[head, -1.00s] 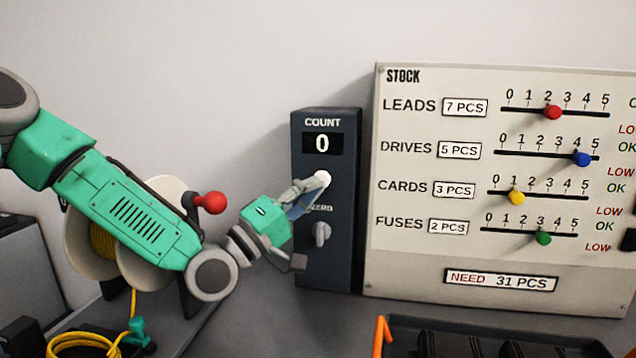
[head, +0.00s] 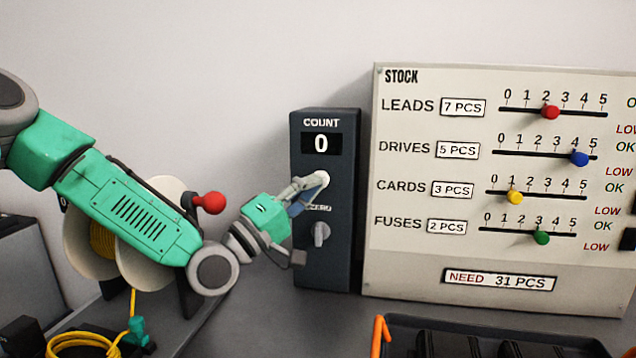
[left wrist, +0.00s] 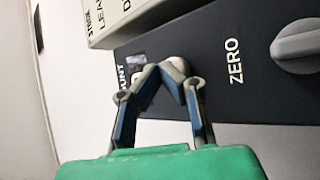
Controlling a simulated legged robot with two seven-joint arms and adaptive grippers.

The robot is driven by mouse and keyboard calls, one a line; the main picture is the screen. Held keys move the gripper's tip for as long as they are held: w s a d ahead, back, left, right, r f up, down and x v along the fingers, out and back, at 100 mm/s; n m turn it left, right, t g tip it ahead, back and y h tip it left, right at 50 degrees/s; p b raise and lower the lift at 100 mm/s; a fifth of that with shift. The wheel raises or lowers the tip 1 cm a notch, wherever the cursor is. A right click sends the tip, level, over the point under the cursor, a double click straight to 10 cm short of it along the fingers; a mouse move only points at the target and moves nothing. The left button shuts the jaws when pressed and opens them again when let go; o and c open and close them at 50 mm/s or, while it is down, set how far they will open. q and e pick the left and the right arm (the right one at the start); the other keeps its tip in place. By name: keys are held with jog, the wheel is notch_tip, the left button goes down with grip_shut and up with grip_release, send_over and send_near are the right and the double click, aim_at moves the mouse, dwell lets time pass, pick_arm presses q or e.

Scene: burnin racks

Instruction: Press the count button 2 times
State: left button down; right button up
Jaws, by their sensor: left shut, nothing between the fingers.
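The dark count box (head: 341,265) stands upright on the bench, and its display (head: 322,144) reads 0. The white round count button (head: 322,179) is below the display, above the ZERO label and a grey knob (head: 321,234). My left gripper (head: 318,183) is shut and empty, with its fingertips at the button's lower left. In the left wrist view the fingertips (left wrist: 162,70) meet right by the button (left wrist: 178,64), partly covering it; I cannot tell whether they touch it. My right gripper is not in view.
A STOCK board (head: 410,270) with coloured sliders stands right of the box. A spool (head: 85,235) with a red-knobbed lever (head: 211,202) is behind my left arm. A dark tray (head: 490,322) with an orange handle is at the front right.

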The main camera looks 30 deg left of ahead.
pick_arm(q)
jog(key=shift+d, duration=0.25)
jog(key=shift+w+a, duration=0.2)
jog(key=shift+a, duration=0.05)
jog(key=shift+w, duration=0.25)
dwell(0.3)
dwell(0.4)
jog(key=shift+s+d, duration=0.5)
jog(key=shift+s, duration=0.35)
jog(key=shift+s+d, duration=0.2)
jog(key=shift+s, duration=0.6)
jog(key=shift+s+d, duration=0.2)
jog(key=shift+s, duration=0.6)
jog(key=shift+s+d, duration=0.2)
jog(key=shift+s, duration=0.6)
